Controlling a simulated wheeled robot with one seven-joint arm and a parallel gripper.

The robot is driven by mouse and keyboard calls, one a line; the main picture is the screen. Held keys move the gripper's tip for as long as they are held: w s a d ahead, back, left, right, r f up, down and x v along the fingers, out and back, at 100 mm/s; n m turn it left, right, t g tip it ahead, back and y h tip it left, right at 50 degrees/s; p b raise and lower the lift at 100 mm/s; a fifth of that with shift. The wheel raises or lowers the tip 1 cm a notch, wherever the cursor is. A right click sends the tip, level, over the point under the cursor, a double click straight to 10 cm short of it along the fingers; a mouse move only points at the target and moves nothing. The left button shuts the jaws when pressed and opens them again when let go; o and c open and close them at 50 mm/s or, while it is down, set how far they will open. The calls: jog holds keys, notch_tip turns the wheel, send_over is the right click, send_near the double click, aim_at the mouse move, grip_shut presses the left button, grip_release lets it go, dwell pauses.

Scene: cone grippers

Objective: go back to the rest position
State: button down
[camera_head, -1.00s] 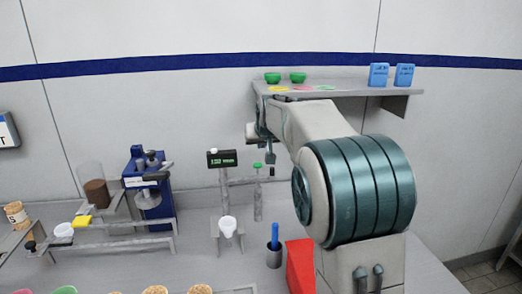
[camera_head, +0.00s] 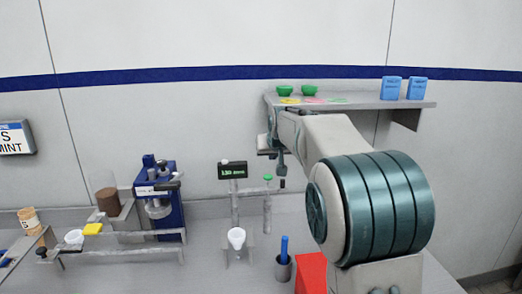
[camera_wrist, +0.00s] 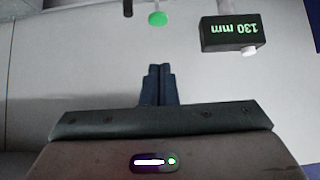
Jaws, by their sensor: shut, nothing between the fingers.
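My gripper shows in the wrist view (camera_wrist: 158,72), with its two dark fingers together and nothing between them. It points at a plain pale surface. In the head view my arm reaches toward the wall shelf, and my gripper (camera_head: 281,165) hangs below the shelf's left part, only partly visible behind my arm.
A shelf (camera_head: 350,103) carries green bowls (camera_head: 309,88) and blue packets (camera_head: 391,88). Below stand a display (camera_head: 232,170), a white funnel (camera_head: 236,238), a blue machine (camera_head: 160,200), a dark cup (camera_head: 283,268) and a red object (camera_head: 311,272). The display also shows in the wrist view (camera_wrist: 231,32).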

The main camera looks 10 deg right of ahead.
jog(key=s+f+g, duration=0.2)
jog(key=s+f, duration=0.2)
jog(key=s, duration=0.9)
jog(key=s+f+g, duration=0.2)
jog(key=s+f, duration=0.3)
jog(key=s, duration=0.9)
jog(key=s+f+g, duration=0.2)
jog(key=s+f, duration=0.3)
jog(key=s, duration=0.8)
jog(key=shift+s+d+f, duration=0.15)
jog(key=shift+s+d, duration=0.1)
jog(key=shift+s, duration=0.05)
